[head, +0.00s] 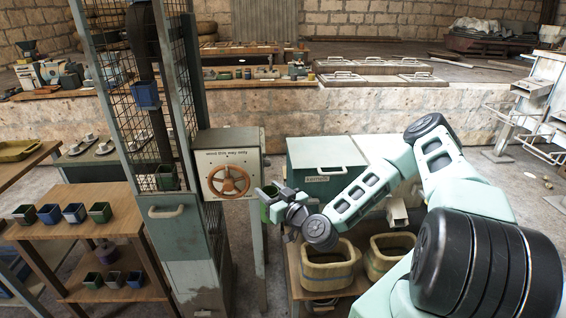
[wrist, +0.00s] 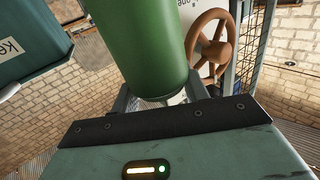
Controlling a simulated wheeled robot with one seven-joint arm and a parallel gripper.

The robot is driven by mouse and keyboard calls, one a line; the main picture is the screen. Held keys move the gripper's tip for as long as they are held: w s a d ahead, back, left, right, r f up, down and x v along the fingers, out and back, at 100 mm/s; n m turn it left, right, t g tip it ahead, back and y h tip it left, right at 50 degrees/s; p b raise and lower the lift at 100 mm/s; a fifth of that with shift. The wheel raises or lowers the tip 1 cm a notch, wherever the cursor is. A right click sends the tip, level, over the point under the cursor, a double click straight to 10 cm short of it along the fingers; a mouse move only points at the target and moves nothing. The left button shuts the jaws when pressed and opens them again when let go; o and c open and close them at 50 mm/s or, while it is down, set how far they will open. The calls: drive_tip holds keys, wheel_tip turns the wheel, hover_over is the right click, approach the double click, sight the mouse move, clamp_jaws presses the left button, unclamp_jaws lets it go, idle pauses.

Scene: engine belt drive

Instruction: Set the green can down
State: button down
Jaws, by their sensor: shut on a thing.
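The green can (wrist: 140,45) is a large smooth cylinder that fills the top middle of the wrist view. My gripper (wrist: 158,100) is shut on it near its rounded lower end. In the head view my gripper (head: 285,203) is held up in the air just right of the handwheel box, with a bit of the green can (head: 277,213) showing at its jaws. Most of the can is hidden there by the gripper.
A teal chest (head: 318,153) and woven baskets (head: 327,266) are nearby. A wooden shelf (head: 75,200) at left holds several small bins.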

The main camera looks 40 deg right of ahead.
drive_tip(key=s+a+f, duration=0.1)
drive_tip(key=a+f, duration=0.4)
drive_tip(key=shift+s, duration=0.4)
drive_tip(key=shift+a, duration=0.1)
